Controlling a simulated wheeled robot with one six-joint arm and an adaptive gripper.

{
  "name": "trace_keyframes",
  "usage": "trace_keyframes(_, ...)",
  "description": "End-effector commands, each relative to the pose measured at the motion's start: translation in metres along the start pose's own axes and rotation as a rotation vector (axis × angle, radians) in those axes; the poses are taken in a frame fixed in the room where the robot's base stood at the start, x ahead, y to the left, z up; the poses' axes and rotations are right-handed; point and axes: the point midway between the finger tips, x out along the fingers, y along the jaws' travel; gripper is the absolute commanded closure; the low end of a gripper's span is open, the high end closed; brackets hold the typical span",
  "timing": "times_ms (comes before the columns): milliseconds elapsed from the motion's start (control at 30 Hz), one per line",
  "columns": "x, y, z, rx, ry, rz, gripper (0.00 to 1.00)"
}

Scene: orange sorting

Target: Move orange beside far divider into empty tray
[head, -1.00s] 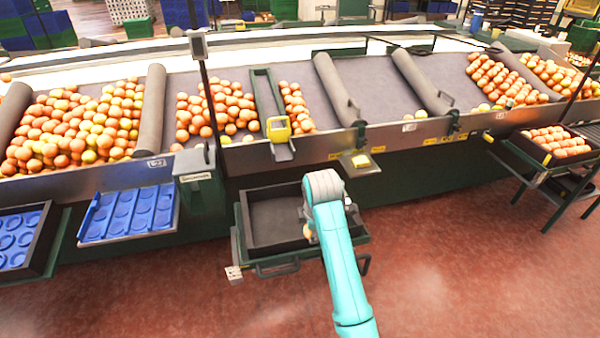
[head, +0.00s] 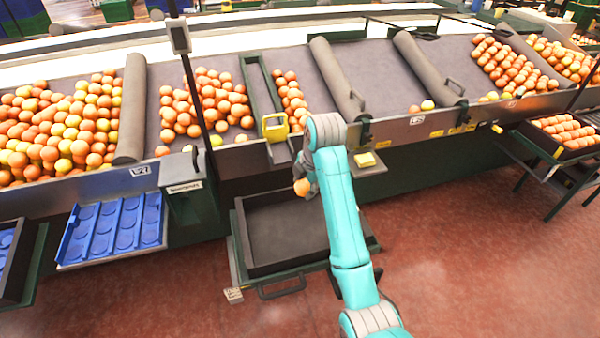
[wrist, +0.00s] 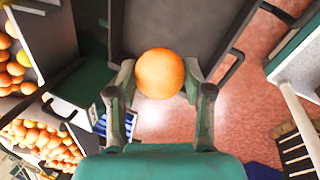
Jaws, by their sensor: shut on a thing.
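My gripper (wrist: 160,82) is shut on an orange (wrist: 160,73), with one finger on each side of it. In the head view the held orange (head: 302,188) shows below the wrist, in front of the back part of the black tray (head: 262,268). The tray's visible floor is bare, and it sits on a green stand below the sloped counter. In the wrist view the dark tray (wrist: 180,28) lies behind the orange, which appears clear of its floor. Two oranges (head: 427,105) lie on the counter beside the far grey roller divider (head: 425,68).
Piles of oranges (head: 60,125) fill the left lanes of the counter. A yellow-handled device (head: 275,127) and a small ledge with a yellow block (head: 365,160) jut out near my arm. A blue tray (head: 110,232) stands left; a filled crate (head: 575,152) stands right.

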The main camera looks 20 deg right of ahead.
Motion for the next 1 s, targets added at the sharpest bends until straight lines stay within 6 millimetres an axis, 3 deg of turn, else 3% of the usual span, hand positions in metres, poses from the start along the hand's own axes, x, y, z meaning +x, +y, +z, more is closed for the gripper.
trace_keyframes(167,0.010,-0.004,0.000,0.001,0.001,-0.003,0.85)
trace_keyframes(700,0.084,-0.027,0.000,0.001,0.000,-0.003,0.85)
trace_keyframes(1000,0.096,-0.030,0.000,0.001,-0.001,-0.001,0.85)
